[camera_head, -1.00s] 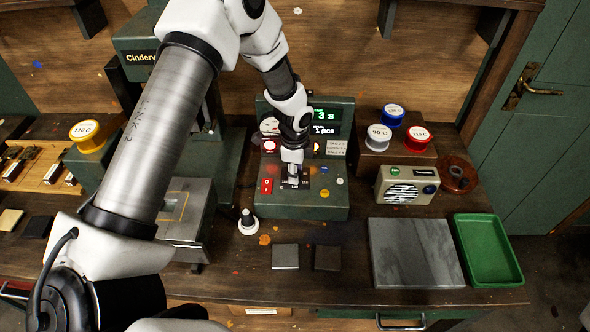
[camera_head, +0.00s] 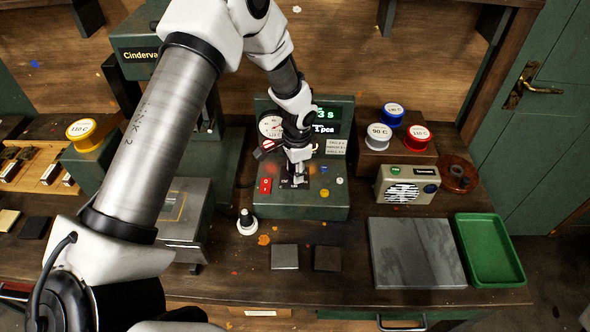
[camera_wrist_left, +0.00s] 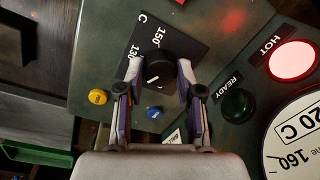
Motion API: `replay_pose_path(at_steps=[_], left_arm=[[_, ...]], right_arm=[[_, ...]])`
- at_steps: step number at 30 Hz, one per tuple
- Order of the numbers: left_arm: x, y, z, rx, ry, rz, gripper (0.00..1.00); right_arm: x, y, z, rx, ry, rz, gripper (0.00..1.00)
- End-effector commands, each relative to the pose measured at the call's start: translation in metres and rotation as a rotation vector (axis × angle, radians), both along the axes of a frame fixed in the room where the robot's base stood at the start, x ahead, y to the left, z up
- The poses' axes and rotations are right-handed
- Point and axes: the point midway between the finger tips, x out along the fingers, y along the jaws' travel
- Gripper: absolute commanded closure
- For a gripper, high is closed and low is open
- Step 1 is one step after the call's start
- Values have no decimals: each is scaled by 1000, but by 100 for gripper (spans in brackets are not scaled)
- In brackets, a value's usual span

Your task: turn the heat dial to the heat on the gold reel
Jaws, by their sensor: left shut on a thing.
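The gold reel (camera_head: 81,129) stands on a green block at the left in the head view; its white label seems to read 110 C or 120 C. My left gripper (camera_head: 294,180) points down at the front of the green control box (camera_head: 325,207). Its fingers (camera_wrist_left: 158,88) are shut on the knob from both sides. In the head view the gripper hides the knob. My right gripper is not in view.
A round gauge (camera_wrist_left: 298,140) reads 120 C beside a lit red HOT lamp (camera_wrist_left: 292,60) and a dark READY lamp (camera_wrist_left: 238,105). Yellow (camera_wrist_left: 98,97) and blue (camera_wrist_left: 154,113) buttons sit near the dial. A red switch (camera_head: 265,186) is left of the gripper.

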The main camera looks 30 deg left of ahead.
Motion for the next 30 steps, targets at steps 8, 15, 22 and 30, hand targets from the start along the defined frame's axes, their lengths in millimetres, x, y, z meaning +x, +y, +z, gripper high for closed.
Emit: replay_pose_path(at_steps=[8, 15, 22, 30], left_arm=[[-5, -1, -4, -1, 13, 9, 99], [-4, -1, -4, -1, 12, 8, 39], [-2, 0, -2, 0, 5, 6, 39], [-1, -2, 30, -1, 1, 7, 39]], right_arm=[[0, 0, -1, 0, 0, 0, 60], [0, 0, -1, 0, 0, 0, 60], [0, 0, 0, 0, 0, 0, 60], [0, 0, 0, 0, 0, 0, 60]])
